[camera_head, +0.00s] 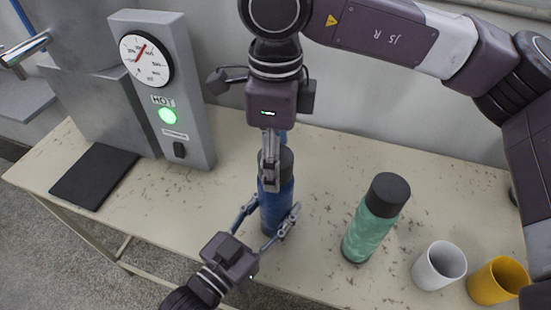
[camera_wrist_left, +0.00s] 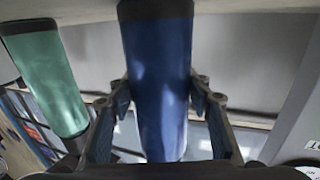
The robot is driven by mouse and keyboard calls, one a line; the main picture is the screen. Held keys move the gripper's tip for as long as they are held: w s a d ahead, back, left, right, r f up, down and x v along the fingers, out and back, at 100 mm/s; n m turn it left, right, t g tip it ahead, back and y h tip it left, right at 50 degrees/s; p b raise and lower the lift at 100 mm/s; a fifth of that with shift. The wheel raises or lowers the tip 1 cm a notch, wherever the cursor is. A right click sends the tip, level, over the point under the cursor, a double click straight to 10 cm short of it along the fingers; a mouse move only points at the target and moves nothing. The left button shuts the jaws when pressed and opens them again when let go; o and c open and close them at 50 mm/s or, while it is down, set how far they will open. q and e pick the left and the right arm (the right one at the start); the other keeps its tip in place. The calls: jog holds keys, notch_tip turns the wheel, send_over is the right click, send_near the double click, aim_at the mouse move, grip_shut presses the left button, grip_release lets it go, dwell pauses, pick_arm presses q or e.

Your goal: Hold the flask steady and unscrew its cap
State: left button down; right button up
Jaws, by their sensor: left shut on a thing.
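The blue flask (camera_head: 277,208) with a dark cap (camera_head: 287,162) stands upright on the table. My left gripper (camera_head: 266,222) is shut on the blue flask's body, one finger on each side. The left wrist view, which looks upside down, shows the flask (camera_wrist_left: 158,85) between the fingers (camera_wrist_left: 160,105) with its dark base at the top edge; the cap is not visible there. My right gripper (camera_head: 270,170) points down at the cap from above. Its fingers are seen edge-on and partly cover the cap, so their opening and contact are unclear.
A green flask (camera_head: 368,232) with a black cap stands to the right, then a white cup (camera_head: 438,265) and a yellow cup (camera_head: 497,281). A grey panel (camera_head: 190,120) with a dial and a lit green lamp stands at the left, beside a black mat (camera_head: 95,179).

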jog(key=n, duration=0.5)
jog(key=shift+n, duration=0.4)
jog(key=n, duration=1)
jog(key=shift+w+n, duration=0.1)
jog(key=shift+n, duration=0.2)
jog(key=shift+r, duration=0.3)
jog(key=shift+r, duration=0.9)
